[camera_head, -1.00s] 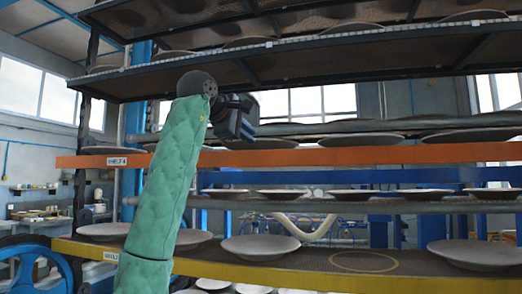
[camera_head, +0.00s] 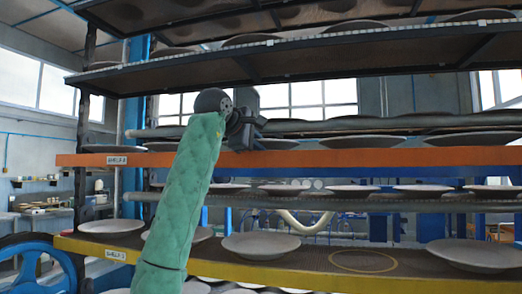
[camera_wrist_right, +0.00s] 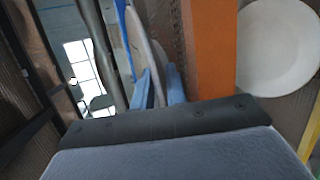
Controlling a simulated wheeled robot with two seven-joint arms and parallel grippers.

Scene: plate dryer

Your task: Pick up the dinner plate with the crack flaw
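My right gripper (camera_head: 250,128) is at the orange-edged shelf, at the near rim of a grey plate (camera_head: 275,144) near the shelf's left part. In the right wrist view the two blue fingers (camera_wrist_right: 161,88) stand apart, with a plate's thin rim (camera_wrist_right: 155,55) showing edge-on between them. I cannot tell whether they touch it. No crack can be made out on any plate at this size. My left gripper is not in view.
The orange shelf edge (camera_head: 340,158) runs just below the gripper, and a dark shelf (camera_head: 330,58) hangs above. Several more plates stand along the shelves. A white plate (camera_head: 261,245) lies on the yellow-edged shelf (camera_head: 300,277), beside an empty ring mark (camera_head: 364,261).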

